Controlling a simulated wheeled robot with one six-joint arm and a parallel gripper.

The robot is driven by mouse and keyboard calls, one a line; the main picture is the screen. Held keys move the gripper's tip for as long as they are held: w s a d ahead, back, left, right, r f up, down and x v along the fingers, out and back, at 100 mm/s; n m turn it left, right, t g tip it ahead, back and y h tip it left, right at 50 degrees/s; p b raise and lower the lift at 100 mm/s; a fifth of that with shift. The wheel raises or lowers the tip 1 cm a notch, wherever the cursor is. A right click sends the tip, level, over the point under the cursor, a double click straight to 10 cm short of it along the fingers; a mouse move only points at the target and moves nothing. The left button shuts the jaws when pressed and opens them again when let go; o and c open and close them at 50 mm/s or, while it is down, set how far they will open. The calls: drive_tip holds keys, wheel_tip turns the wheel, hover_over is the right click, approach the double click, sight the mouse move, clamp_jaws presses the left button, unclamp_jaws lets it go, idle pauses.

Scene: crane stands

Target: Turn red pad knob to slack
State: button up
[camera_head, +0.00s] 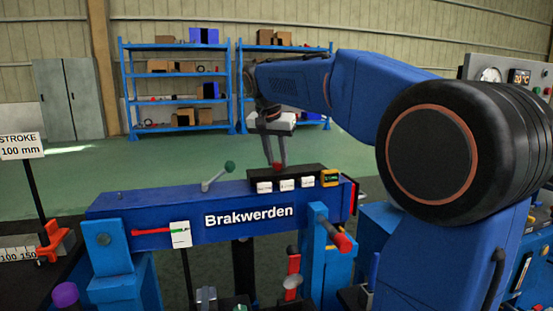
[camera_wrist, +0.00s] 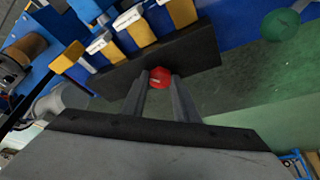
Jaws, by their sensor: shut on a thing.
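The red knob (camera_head: 277,165) sits at the back edge of a black block on top of the blue Brakwerden beam. In the wrist view the red knob (camera_wrist: 160,77) is between the fingertips, with a small pale mark on its face. My gripper (camera_head: 276,160) reaches down from above and is shut on the knob, one finger on each side. My gripper (camera_wrist: 160,84) also shows this in the wrist view. The knob's slack and tight markings cannot be read.
A green ball-ended lever (camera_head: 229,167) stands left on the blue beam (camera_head: 150,205). White-labelled tabs (camera_head: 286,185) line the black block (camera_head: 256,177), with a yellow piece (camera_head: 330,178) at its right end. A red-handled lever (camera_head: 340,240) sticks out in front. Shelves stand behind.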

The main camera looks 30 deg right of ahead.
drive_tip(key=n, duration=0.2)
drive_tip(key=n+t+y, duration=0.1)
drive_tip(key=n, duration=0.1)
drive_tip(key=n+y, duration=0.1)
drive_tip(key=n, duration=0.2)
drive_tip(key=shift+s+d, duration=0.1)
drive_tip(key=shift+d, duration=0.2)
drive_tip(key=n+y, duration=0.1)
drive_tip(key=n, duration=0.2)
drive_tip(key=n+y, duration=0.2)
drive_tip(key=n, duration=0.1)
drive_tip(key=shift+d+n, duration=0.2)
drive_tip(key=shift+n, duration=0.1)
drive_tip(key=n+y, duration=0.1)
drive_tip(key=n, duration=0.3)
drive_tip(key=shift+d+g, duration=0.1)
drive_tip(key=shift+g, duration=0.2)
drive_tip(key=shift+w+n+g+y, duration=0.1)
drive_tip(key=shift+n+g+y, duration=0.25)
drive_tip(key=shift+n, duration=0.7)
drive_tip(key=shift+w+n+g+y, duration=0.1)
drive_tip(key=shift+n+g+y, duration=0.2)
drive_tip(key=shift+n, duration=0.75)
drive_tip(key=o, duration=1.1)
drive_tip(key=shift+d, duration=0.1)
drive_tip(key=shift+c, duration=0.2)
drive_tip(key=shift+r, duration=0.1)
